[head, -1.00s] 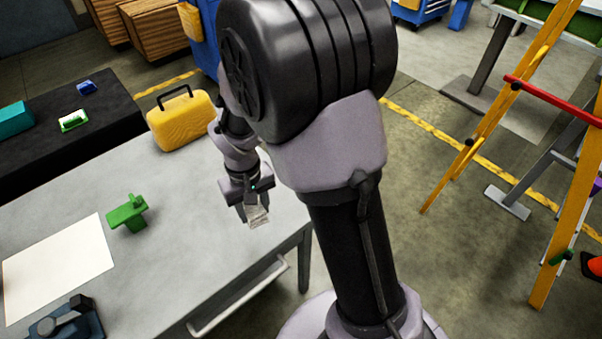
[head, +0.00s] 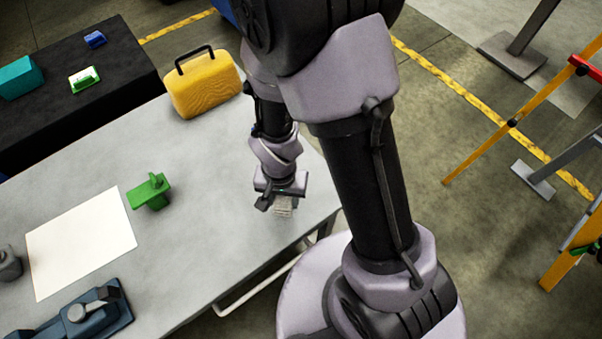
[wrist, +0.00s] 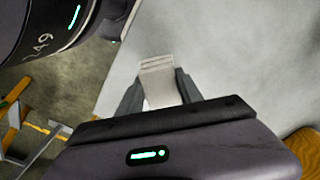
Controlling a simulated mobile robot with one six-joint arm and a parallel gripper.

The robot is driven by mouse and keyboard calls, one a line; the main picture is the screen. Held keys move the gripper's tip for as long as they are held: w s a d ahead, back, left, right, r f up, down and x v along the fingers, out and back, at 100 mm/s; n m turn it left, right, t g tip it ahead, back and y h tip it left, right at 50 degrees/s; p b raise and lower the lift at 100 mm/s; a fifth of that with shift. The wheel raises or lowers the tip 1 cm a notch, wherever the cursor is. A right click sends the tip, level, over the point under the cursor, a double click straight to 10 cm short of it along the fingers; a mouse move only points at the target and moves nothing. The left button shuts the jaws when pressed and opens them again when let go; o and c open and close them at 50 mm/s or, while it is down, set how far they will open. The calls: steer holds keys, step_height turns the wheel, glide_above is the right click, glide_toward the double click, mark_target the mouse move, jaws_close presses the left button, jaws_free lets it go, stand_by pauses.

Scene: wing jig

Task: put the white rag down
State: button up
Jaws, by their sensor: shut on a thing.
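The white rag (wrist: 158,82) is a small pale folded cloth between the two fingers of my gripper (wrist: 158,90) in the wrist view. In the head view the rag (head: 283,207) shows below my gripper (head: 281,197), near the right end of the grey table (head: 215,235). My gripper is shut on the rag. Whether the rag touches the tabletop is hard to tell.
A green block-like tool (head: 149,192), a white sheet (head: 80,243) and a dark blue device (head: 100,312) are on the table to the left. A yellow case (head: 203,85) stands at the back. Bare tabletop lies between the green tool and my gripper.

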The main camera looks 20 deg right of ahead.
steer(key=w+d, duration=0.4)
steer(key=w+d+f, duration=0.1)
steer(key=w+d, duration=0.1)
steer(key=w, duration=0.1)
steer(key=shift+d+b, duration=0.4)
steer(key=shift+d+f, duration=0.15)
steer(key=shift+f, duration=0.15)
steer(key=shift+w+f+b, duration=0.1)
steer(key=shift+f+b, duration=0.7)
steer(key=shift+f, duration=0.6)
steer(key=shift+f, duration=0.25)
steer(key=o, duration=1.3)
steer(key=shift+r, duration=0.1)
